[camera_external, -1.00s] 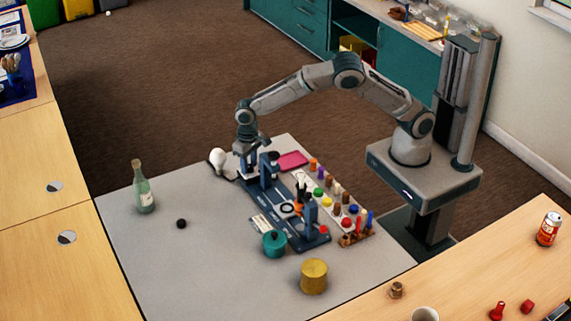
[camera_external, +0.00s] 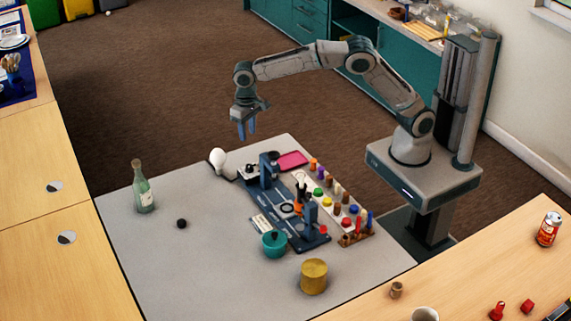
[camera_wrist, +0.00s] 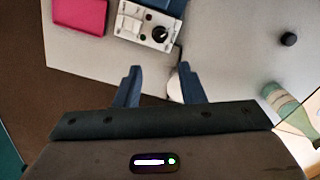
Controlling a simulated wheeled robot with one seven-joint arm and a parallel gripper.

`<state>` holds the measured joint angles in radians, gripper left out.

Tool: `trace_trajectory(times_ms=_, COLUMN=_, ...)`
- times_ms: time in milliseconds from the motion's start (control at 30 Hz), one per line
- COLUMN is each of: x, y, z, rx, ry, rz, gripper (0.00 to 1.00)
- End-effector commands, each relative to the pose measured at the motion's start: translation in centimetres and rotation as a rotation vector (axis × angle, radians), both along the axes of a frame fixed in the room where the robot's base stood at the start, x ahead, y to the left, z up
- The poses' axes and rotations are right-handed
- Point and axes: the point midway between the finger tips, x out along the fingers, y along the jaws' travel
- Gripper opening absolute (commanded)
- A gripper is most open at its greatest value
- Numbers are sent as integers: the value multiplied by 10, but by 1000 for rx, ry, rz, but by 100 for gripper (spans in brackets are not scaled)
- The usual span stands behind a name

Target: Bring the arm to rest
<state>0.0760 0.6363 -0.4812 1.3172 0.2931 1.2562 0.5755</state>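My gripper (camera_external: 246,130) hangs in the air above the far edge of the grey table (camera_external: 215,255), its fingers pointing down. In the wrist view my gripper (camera_wrist: 158,88) shows two blue fingers spread apart with nothing between them. My arm is raised and bent, reaching left from its column. Below the gripper is a blue apparatus with a grey control box (camera_wrist: 150,22) that has a black knob. The gripper is clear of it.
The table's front left is clear.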

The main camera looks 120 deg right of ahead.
Motion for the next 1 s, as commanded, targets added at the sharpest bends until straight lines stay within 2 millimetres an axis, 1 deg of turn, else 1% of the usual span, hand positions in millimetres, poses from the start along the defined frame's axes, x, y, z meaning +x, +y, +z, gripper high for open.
trace_trajectory(times_ms=433, x=0, y=0, z=0, rx=0, ry=0, rz=0, gripper=36)
trace_trajectory(times_ms=567, x=-5, y=5, z=7, rx=7, ry=-8, rz=18, gripper=36)
trace_trajectory(times_ms=667, x=-18, y=18, z=21, rx=21, ry=-25, rz=61, gripper=36)
trace_trajectory(times_ms=767, x=-38, y=38, z=39, rx=39, ry=-50, rz=135, gripper=36)
trace_trajectory(times_ms=900, x=-72, y=70, z=60, rx=54, ry=-86, rz=260, gripper=36)
trace_trajectory(times_ms=1000, x=-98, y=93, z=73, rx=57, ry=-110, rz=355, gripper=36)
